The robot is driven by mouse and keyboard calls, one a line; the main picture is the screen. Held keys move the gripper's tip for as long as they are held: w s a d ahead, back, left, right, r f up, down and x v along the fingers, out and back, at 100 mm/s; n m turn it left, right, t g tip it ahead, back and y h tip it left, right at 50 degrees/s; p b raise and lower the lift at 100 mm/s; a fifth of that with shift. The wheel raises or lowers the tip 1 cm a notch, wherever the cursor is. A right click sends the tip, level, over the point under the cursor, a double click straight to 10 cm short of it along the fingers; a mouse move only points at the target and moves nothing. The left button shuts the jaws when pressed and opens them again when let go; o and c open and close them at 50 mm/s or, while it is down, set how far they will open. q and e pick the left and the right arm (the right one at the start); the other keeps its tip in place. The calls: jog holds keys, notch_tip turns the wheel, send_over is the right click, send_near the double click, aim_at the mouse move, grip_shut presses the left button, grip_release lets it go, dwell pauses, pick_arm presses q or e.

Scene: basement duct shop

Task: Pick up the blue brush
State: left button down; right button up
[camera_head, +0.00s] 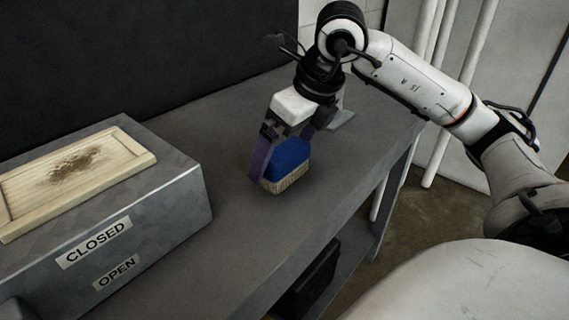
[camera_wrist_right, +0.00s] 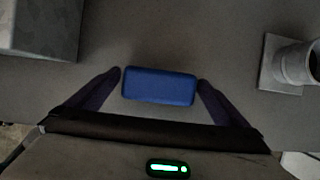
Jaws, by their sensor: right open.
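The blue brush (camera_head: 287,162) has a blue block on top and tan bristles below. It stands bristles down on the grey bench. My right gripper (camera_head: 282,160) is at the brush, pointing down, with its fingers apart. In the right wrist view the brush (camera_wrist_right: 160,86) lies between the two open fingertips of my right gripper (camera_wrist_right: 161,80), with a small gap at the left end and its right end close to the right fingertip. My left gripper is not in view.
A grey metal box (camera_head: 185,205) with CLOSED and OPEN labels stands left, with a stained wooden panel (camera_head: 75,172) on top. A grey fitting on a square plate (camera_wrist_right: 282,65) stands right of the brush in the wrist view. The bench (camera_head: 225,255) is clear in front.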

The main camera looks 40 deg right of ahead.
aim_at(284, 149)
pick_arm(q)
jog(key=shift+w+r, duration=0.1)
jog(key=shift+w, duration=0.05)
pick_arm(e)
jog(key=c, duration=1)
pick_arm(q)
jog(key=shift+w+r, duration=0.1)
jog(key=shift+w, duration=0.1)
pick_arm(e)
jog(key=shift+r, duration=0.15)
notch_tip(284, 149, up, 9)
jog(key=p, duration=0.3)
jog(key=shift+r, duration=0.4)
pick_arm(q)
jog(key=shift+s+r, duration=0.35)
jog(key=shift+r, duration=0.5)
